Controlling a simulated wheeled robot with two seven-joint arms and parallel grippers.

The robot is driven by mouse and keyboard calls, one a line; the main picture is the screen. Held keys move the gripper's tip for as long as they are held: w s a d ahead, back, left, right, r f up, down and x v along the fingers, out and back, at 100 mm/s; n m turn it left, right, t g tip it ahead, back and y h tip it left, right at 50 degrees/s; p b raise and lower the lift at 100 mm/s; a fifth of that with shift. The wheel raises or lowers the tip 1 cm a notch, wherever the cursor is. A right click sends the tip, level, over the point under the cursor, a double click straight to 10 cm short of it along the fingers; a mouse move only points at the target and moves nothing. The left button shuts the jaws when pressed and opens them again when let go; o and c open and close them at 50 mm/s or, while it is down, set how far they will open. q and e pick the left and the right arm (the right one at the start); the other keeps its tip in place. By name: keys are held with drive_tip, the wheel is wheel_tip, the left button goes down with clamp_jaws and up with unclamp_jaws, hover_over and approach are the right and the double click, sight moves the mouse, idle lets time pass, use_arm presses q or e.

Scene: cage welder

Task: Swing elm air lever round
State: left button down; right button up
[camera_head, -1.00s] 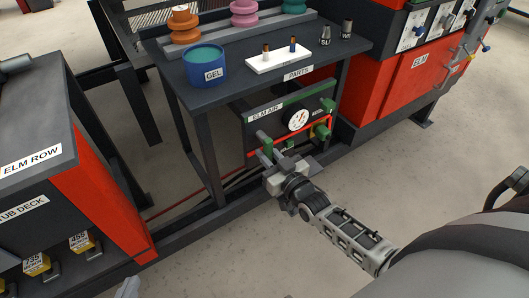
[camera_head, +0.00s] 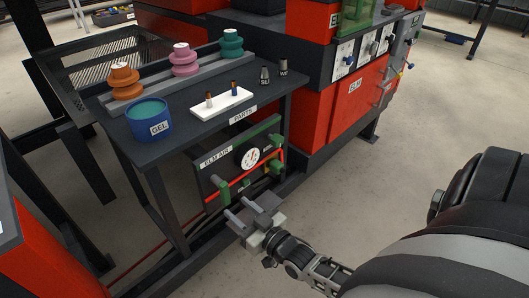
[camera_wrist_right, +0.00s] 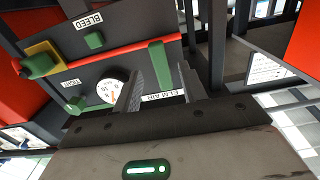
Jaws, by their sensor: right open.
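The ELM AIR panel (camera_head: 214,172) is a dark plate under the parts table, with a red pipe (camera_head: 232,182) across it. A green lever (camera_head: 222,190) sits at the panel's left part. In the right wrist view the lever (camera_wrist_right: 162,66) stands crosswise to the red pipe, ahead of the space between my fingers. My right gripper (camera_head: 237,208) is open and empty, just in front of and below the panel. It also shows in the right wrist view (camera_wrist_right: 162,75). No contact with the lever is visible. My left gripper is out of view.
A round gauge (camera_wrist_right: 112,90), a green BLEED knob (camera_wrist_right: 94,40) and a yellow-green valve (camera_wrist_right: 40,62) share the panel. The parts table (camera_head: 185,135) overhangs it, with a leg (camera_head: 165,210) at left. A red cabinet (camera_head: 345,105) stands right. Floor in front is clear.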

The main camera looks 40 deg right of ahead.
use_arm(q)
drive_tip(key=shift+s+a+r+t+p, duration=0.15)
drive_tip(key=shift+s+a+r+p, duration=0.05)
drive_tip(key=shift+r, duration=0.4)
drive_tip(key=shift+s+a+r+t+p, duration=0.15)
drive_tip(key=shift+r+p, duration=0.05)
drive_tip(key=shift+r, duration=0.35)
use_arm(e)
drive_tip(key=s, duration=0.9)
drive_tip(key=shift+s+d, duration=0.3)
drive_tip(key=shift+d, duration=0.05)
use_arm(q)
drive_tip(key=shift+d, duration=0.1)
